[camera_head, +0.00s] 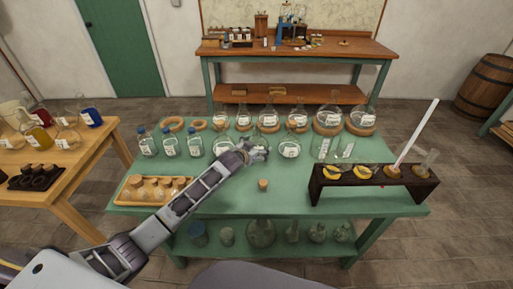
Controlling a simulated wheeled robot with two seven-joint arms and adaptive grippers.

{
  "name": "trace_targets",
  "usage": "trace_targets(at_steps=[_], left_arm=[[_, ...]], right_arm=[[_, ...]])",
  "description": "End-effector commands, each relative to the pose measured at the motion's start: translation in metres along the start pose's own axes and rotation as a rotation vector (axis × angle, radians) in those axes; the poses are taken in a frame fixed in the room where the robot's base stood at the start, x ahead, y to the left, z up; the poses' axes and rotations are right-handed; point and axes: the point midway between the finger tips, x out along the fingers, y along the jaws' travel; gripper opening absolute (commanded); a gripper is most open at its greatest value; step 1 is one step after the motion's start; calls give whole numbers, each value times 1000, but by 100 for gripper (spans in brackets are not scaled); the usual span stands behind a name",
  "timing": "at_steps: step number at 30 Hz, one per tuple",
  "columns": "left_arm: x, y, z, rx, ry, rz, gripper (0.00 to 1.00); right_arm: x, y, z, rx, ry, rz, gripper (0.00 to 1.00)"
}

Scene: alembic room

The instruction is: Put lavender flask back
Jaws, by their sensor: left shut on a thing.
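My left arm reaches in from the lower left. Its gripper (258,148) is over the middle of the green table (225,205), between two clear labelled flasks (289,149). It is shut on what I take to be the lavender flask, which the fingers almost wholly hide. No lavender colour can be made out. Behind the gripper, a row of round labelled flasks stands, some of them on cork rings (328,128). Two empty cork rings (172,124) lie at the back left. My right gripper is not in view.
Blue-capped bottles (148,146) stand at left, behind a wooden tray (128,191) of corked jars. A loose cork (263,184) lies in front. A dark rack (330,183) with a tall white rod (418,130) stands at right. The front middle of the table is mostly clear.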

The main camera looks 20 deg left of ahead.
Motion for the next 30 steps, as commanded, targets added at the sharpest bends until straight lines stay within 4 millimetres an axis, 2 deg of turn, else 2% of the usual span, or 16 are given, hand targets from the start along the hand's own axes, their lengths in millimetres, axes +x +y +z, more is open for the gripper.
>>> trace_targets(at_steps=[2,3,5,20,30], left_arm=[[0,0,1,0,1,0,57],[1,0,2,0,0,0,92],[1,0,2,0,0,0,100],[-1,0,0,0,0,0,100],[-20,0,0,0,-1,0,100]], right_arm=[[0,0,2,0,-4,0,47],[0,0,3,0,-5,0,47],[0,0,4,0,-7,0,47],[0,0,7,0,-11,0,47],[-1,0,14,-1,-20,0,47]])
